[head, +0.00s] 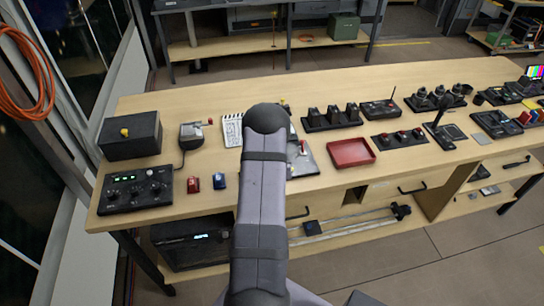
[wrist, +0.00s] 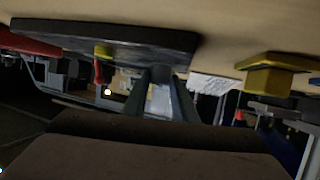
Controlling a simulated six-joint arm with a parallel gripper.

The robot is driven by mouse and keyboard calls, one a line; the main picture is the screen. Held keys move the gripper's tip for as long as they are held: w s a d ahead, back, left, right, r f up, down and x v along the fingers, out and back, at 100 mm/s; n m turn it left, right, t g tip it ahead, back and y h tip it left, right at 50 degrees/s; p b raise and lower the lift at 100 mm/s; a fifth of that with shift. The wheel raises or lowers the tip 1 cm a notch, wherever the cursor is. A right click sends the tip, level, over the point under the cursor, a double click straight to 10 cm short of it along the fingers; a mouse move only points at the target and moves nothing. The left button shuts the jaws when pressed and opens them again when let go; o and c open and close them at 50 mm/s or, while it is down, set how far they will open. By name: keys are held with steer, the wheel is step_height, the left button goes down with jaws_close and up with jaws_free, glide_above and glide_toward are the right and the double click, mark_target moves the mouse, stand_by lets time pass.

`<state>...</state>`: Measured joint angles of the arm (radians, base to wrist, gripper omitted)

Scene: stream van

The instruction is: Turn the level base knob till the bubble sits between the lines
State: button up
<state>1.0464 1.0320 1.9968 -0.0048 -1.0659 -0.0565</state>
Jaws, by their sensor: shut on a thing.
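The level base shows as a dark flat plate (wrist: 70,36) across the upper left of the wrist view, upside down, with a yellow part (wrist: 103,51) and a red part (wrist: 98,71) by it. My gripper (wrist: 162,76) has its two fingers reaching up to this plate, closed on a knob that they largely hide. In the head view my arm covers the gripper. A grey plate with a red part (head: 302,145) peeks out to the right of my arm. The bubble and its lines cannot be made out in either view.
A red tray (head: 351,164) lies to the right of my arm. A yellow block (wrist: 272,76) shows at the right of the wrist view.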

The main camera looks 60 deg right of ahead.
steer(key=o, duration=1)
steer(key=shift+o, duration=0.2)
steer(key=shift+b+v, duration=1.3)
steer(key=shift+v, duration=2.35)
